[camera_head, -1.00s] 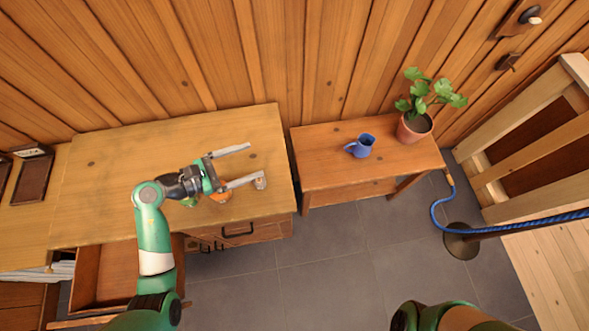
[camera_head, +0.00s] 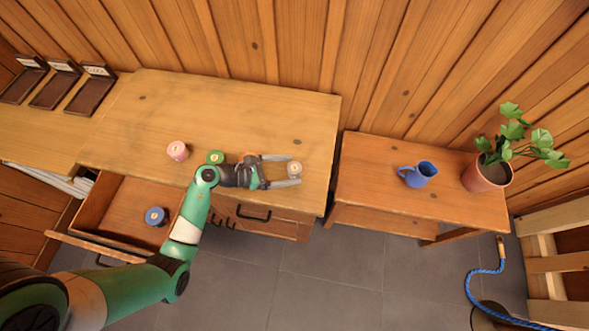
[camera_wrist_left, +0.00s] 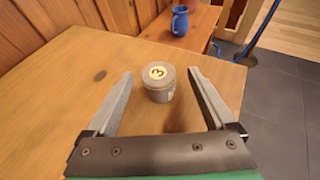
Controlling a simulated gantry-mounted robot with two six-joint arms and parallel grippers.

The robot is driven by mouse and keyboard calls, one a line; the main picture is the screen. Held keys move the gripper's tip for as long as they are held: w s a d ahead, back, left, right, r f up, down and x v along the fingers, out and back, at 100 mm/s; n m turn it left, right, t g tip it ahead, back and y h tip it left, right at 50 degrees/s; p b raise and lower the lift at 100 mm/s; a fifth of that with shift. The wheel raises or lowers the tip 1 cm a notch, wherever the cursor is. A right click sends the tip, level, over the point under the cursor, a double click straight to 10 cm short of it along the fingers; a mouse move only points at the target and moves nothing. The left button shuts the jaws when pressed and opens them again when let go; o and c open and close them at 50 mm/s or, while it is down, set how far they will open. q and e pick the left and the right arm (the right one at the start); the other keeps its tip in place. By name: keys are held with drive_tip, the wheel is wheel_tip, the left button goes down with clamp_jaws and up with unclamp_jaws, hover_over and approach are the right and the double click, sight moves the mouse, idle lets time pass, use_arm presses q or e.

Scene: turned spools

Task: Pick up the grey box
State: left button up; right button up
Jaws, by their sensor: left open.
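The grey box (camera_head: 294,168) is a small round grey container with a pale top, near the right end of the wooden desk. In the left wrist view the grey box (camera_wrist_left: 160,88) stands upright and its lid bears a 3. My left gripper (camera_head: 291,170) is open, its fingers pointing right on either side of the box. In the left wrist view my left gripper (camera_wrist_left: 160,76) shows a gap between each finger and the box, which sits near the fingertips. My right gripper is out of view.
A pink spool (camera_head: 178,150) and a green spool (camera_head: 215,157) stand left on the desk (camera_head: 130,120). A blue spool (camera_head: 157,216) lies in the open drawer (camera_head: 125,220).

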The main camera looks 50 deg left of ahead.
use_arm(q)
drive_tip(key=shift+w+d+f, duration=0.15)
drive_tip(key=shift+w+f, duration=0.15)
drive_tip(key=b+x, duration=0.2)
drive_tip(key=x, duration=0.2)
drive_tip(key=shift+w, duration=0.2)
clamp_jaws()
